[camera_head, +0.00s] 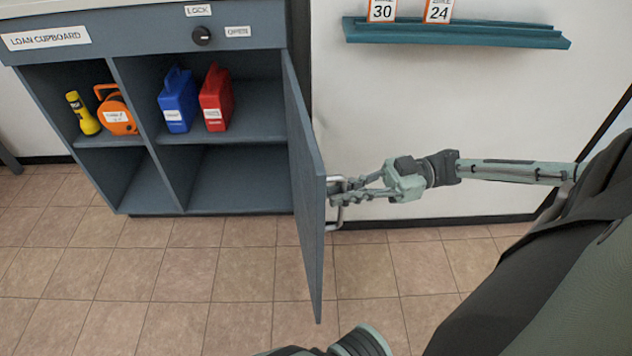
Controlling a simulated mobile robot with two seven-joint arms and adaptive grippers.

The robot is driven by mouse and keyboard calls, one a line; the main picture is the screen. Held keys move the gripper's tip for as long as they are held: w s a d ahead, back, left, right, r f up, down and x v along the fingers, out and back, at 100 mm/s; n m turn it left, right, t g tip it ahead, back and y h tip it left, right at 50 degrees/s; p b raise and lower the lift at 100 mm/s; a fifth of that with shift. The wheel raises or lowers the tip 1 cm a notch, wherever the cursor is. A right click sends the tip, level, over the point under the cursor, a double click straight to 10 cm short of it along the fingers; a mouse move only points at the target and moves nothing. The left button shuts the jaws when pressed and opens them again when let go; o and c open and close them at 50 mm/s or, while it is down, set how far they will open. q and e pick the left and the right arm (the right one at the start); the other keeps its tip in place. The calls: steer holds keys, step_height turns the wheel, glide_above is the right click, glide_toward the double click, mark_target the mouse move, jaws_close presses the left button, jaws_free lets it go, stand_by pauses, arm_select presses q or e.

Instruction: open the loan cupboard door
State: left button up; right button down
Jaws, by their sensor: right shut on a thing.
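The loan cupboard (131,179) stands at the left, blue-grey, with a "LOAN CUPBOARD" label on its top panel. Its door (305,190) is swung out from the cupboard's right side and is seen nearly edge-on, so the compartments are exposed. A metal bar handle (337,217) is on the door's right-hand face. My right gripper (340,190) reaches in from the right and is shut on the handle. My left gripper is not in view.
Inside stand a yellow torch (83,114), an orange reel (116,112), a blue case (178,100) and a red case (216,98). A lock knob (201,36) is on the top panel. A teal wall shelf (455,34) holds number cards. The tiled floor (170,275) before the cupboard is clear.

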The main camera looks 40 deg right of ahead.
steer(key=shift+v, duration=0.9)
steer(key=shift+f, duration=0.1)
steer(key=c, duration=1.6)
jaws_free()
steer(key=v, duration=1.2)
